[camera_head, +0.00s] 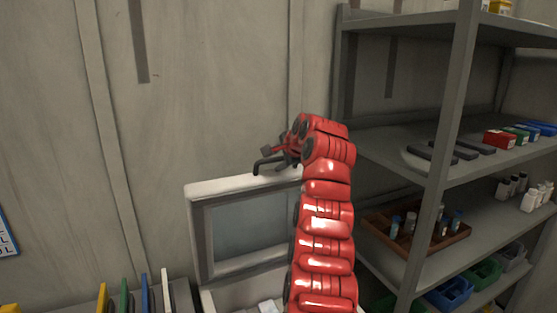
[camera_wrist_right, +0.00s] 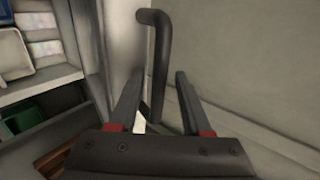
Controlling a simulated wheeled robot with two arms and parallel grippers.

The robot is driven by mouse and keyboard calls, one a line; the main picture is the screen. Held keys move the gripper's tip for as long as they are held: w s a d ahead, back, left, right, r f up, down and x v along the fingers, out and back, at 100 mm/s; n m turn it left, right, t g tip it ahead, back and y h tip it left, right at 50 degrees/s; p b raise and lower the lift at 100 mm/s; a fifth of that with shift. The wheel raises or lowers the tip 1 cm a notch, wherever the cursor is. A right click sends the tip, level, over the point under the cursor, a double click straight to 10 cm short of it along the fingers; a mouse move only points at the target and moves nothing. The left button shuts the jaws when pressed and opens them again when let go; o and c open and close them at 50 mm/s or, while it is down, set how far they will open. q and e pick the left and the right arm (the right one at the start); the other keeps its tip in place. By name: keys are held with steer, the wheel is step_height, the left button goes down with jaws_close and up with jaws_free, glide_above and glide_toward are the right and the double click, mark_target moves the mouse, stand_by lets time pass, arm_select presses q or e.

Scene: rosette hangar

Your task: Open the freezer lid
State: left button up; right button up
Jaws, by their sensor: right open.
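The freezer lid (camera_head: 194,235) stands raised in the head view, a pale frame around a grey panel, tilted up against the wall side. Below it the freezer (camera_head: 212,301) shows a pale rim and some light contents; my right arm hides its right part. My right gripper (camera_head: 272,158) is at the lid's top edge. In the right wrist view a dark bent handle (camera_wrist_right: 158,45) runs down between the two open fingers of my right gripper (camera_wrist_right: 158,76). I cannot tell whether the fingers touch it. My left gripper is not in view.
A grey shelf unit (camera_head: 440,190) stands close on the right, with a wooden tray (camera_head: 388,243) of small bottles and several bins. Coloured upright panels (camera_head: 145,293) stand at lower left. Bare wall (camera_head: 200,90) lies behind the lid.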

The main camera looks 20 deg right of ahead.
steer(key=shift+s+r+b, duration=0.25)
steer(key=shift+s+b, duration=0.1)
steer(key=shift+b, duration=0.05)
steer(key=p+v, duration=0.4)
steer(key=v, duration=1.2)
steer(key=shift+s+r, duration=0.15)
steer(key=shift+s, duration=0.15)
